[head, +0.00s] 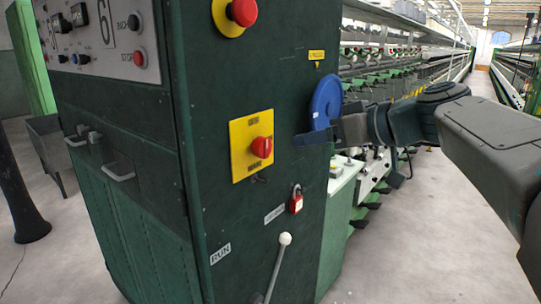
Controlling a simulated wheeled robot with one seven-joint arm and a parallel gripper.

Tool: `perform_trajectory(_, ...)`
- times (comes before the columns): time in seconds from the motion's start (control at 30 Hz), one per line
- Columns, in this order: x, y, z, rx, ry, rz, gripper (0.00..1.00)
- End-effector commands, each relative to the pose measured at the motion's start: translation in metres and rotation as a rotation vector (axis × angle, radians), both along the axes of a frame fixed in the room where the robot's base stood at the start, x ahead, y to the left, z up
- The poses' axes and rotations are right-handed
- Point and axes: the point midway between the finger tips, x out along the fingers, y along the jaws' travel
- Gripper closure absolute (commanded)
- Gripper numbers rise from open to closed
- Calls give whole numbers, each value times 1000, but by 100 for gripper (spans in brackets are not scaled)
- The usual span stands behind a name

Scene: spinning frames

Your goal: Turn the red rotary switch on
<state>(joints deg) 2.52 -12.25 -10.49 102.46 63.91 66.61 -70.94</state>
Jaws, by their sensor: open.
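The red rotary switch (262,147) sits on a yellow plate (239,163) on the dark green side of the machine cabinet, in the head view. Its position is too small to read with certainty. My gripper (303,138) is to the right of the switch and points left at it. It is open and apart from the switch, with a clear gap between them. The details of its fingers are hard to make out against the dark cabinet.
A red emergency button (243,12) is above the switch. A blue disc (326,100) shows beside my gripper. A red padlock (296,201) and a white-knobbed lever (284,240) are below. A control panel (98,35) is at left. The aisle floor (430,220) at right is clear.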

Motion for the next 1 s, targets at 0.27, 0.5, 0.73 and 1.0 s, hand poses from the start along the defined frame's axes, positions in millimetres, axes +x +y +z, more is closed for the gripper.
perform_trajectory(0.27, 29, 39, -20, 0, 8, 3, 35)
perform_trajectory(0.5, 57, 74, -39, -1, 8, 1, 35)
perform_trajectory(0.73, 71, 92, -48, -1, 6, -1, 35)
perform_trajectory(1.0, 74, 96, -50, -1, 4, -2, 35)
